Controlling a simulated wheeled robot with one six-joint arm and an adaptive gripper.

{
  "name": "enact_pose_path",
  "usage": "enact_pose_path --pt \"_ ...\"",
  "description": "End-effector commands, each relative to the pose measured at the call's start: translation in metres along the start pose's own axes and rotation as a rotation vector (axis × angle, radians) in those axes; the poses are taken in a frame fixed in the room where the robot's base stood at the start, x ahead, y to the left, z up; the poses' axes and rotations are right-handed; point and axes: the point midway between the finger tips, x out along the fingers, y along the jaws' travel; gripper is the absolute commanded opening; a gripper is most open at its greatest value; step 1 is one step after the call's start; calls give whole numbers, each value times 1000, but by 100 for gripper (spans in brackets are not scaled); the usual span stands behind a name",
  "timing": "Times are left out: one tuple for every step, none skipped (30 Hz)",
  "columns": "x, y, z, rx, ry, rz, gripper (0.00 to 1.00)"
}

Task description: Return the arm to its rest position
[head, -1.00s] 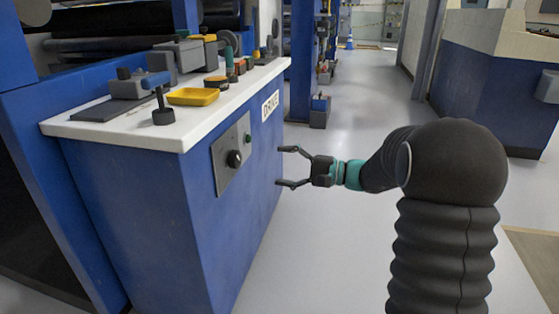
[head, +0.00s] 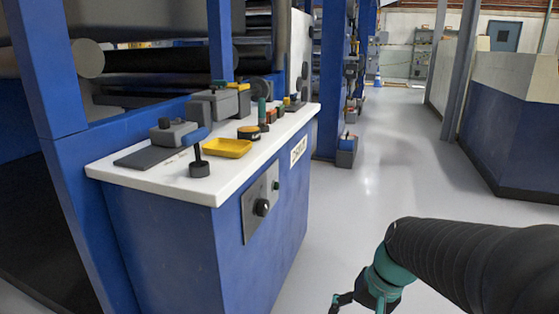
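My gripper (head: 342,304) is at the bottom edge of the head view, partly cut off below. It hangs at the end of my black-sleeved arm, past a teal wrist section. The arm reaches in from the right edge, low in the picture. The gripper is over the grey floor, right of the blue cabinet (head: 170,239) and apart from it. One dark finger part shows, and I cannot tell how wide the fingers are. No held object is visible.
Open floor (head: 385,170) lies ahead; a blue-and-white partition (head: 522,140) stands right.

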Motion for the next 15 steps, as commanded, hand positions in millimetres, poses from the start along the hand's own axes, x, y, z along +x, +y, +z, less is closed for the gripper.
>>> enact_pose_path --pt "-16 2 8 -40 40 37 78" --pt "-22 5 13 -63 60 59 78" --pt "-31 9 18 -92 89 88 78" --pt "-37 11 22 -115 111 109 78" --pt "-44 13 26 -137 132 128 78" --pt "-52 16 32 -166 159 151 78" --pt "-59 17 35 -187 181 167 78" --pt "-66 18 39 -208 202 183 78" --pt "-74 19 44 -236 228 200 78" --pt "-81 20 48 -255 248 210 78" --pt "-87 20 52 -272 266 220 78" --pt "-95 19 58 -291 287 227 78" --pt "-101 18 61 -304 304 229 78" --pt "-106 16 64 -314 321 228 78" --pt "-113 14 68 -324 341 223 78"
